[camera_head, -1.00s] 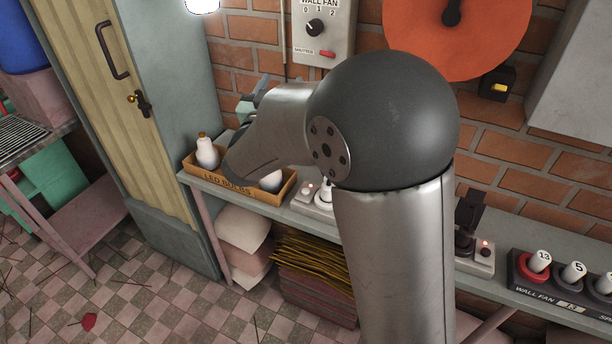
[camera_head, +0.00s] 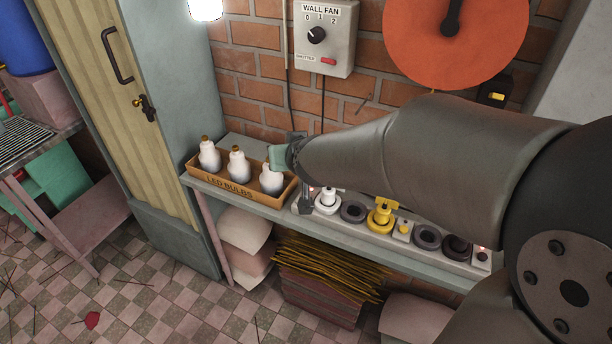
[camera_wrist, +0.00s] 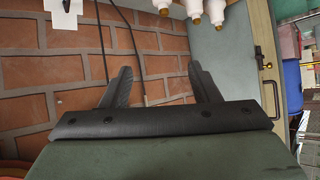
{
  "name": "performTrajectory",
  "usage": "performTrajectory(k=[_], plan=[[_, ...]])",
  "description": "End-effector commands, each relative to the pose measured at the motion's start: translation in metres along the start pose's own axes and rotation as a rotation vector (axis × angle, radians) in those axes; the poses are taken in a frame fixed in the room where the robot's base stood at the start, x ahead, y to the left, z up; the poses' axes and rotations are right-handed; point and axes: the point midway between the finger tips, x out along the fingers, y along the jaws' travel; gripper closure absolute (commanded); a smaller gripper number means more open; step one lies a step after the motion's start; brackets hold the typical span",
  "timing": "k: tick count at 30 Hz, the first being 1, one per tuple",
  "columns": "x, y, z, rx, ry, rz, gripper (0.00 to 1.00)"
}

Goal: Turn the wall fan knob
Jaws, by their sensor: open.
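The wall fan knob (camera_head: 317,35) is a small black dial on a grey wall box (camera_head: 340,58) labelled WALL FAN, with marks 0, 1 and 2 above it. Its exact pointer setting is too small to read surely. My gripper (camera_head: 298,160) is below the box and slightly left of the knob, apart from both, close above the shelf at the right end of the bulb box. In the wrist view my gripper (camera_wrist: 160,72) has two dark fingers spread apart with nothing between them. The knob cannot be made out in the wrist view.
A cardboard box (camera_head: 226,187) with white bulbs stands on the shelf by my gripper. A row of switches and rings (camera_head: 383,217) lies to its right. A red disc (camera_head: 425,45) hangs on the brick wall. Brick wall below the wall box is mostly clear, with cables.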

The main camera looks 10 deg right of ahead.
Motion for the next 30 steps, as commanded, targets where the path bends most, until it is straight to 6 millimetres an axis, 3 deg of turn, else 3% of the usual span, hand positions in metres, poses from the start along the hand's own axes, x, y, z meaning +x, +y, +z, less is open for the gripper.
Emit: performTrajectory(k=[6, 12, 30], plan=[[-0.020, 0.007, 0.031, -0.001, -0.143, -0.017, 0.44], [-0.032, 0.011, 0.049, 0.000, -0.223, -0.022, 0.44], [-0.037, 0.012, 0.057, 0.000, -0.257, -0.023, 0.44]])
